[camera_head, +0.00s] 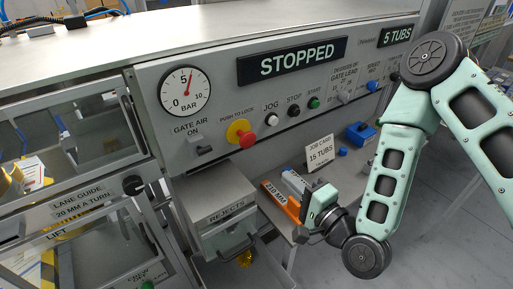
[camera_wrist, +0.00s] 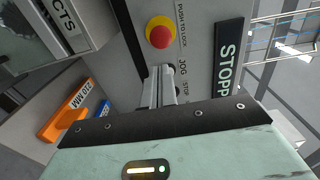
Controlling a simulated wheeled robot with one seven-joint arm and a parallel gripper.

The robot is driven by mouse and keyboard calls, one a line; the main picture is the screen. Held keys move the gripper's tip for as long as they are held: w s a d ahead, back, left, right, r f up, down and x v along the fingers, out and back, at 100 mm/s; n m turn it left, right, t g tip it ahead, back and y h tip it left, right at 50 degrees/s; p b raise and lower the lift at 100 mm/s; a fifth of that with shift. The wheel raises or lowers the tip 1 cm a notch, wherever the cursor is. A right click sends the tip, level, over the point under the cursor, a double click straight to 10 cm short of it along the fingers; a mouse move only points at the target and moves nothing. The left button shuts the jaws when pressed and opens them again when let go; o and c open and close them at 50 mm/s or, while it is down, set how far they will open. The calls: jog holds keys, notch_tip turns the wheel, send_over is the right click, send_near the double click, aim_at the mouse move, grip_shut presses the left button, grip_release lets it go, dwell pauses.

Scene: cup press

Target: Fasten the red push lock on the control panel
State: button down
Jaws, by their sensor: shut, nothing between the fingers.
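The red push lock (camera_head: 245,137) is a red mushroom knob on a yellow collar, labelled "PUSH TO LOCK", on the grey control panel (camera_head: 215,105). In the wrist view the red knob (camera_wrist: 160,37) is just beyond my fingertips and a little to their left. My gripper (camera_wrist: 162,72) is shut and empty, with a visible gap to the knob. In the head view my gripper (camera_head: 318,202) is below and right of the knob, in front of the panel. I cannot tell whether the knob is pressed in.
JOG, STOP and START buttons (camera_head: 293,110) sit right of the knob. The gate air switch (camera_head: 200,146) is to its left. The rejects box (camera_head: 215,190) juts out below. An orange block (camera_head: 279,201) marked 210 MM and a job card (camera_head: 319,154) are on the lower shelf.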

aim_at(250, 142)
jog(key=shift+w, duration=0.1)
jog(key=b+x, duration=0.1)
jog(key=b, duration=0.2)
jog(key=b+x, duration=0.2)
jog(key=b, duration=0.1)
jog(key=b+x, duration=0.1)
jog(key=b, duration=0.3)
jog(key=shift+w+a+f, duration=0.2)
jog(key=shift+w+f, duration=0.05)
jog(key=shift+w, duration=0.1)
jog(key=shift+a+b, duration=0.1)
jog(key=shift+b, duration=0.6)
jog(key=b+x, duration=0.1)
jog(key=x, duration=0.1)
jog(key=b+x, duration=0.1)
jog(key=x, duration=0.2)
jog(key=b+x, duration=0.1)
jog(key=x, duration=0.2)
jog(key=shift+r, duration=0.35)
jog(key=shift+w+a+f, duration=0.1)
jog(key=shift+w+a, duration=0.15)
jog(key=shift+w, duration=0.1)
